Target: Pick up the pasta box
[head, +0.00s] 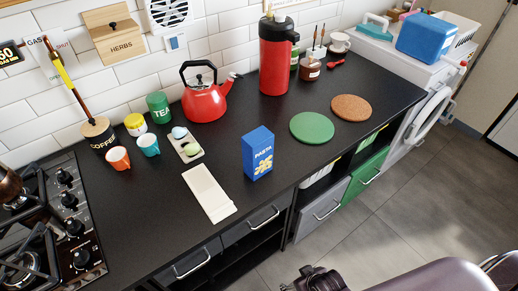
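The pasta box (258,154) is a blue carton with a yellow pasta picture and the word PASTA. It stands upright on the black countertop (285,188), near its front edge. My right gripper (314,281) shows only in part at the bottom edge of the head view, dark and in front of and below the counter, well apart from the box. Its fingers are too cut off to tell open from shut. My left gripper is not in view.
A white board (209,193) lies left of the box. Green (312,127) and cork (351,107) round mats lie to its right. A red kettle (205,98) and red flask (275,60) stand behind. The gas hob (57,225) is far left. Counter immediately around the box is clear.

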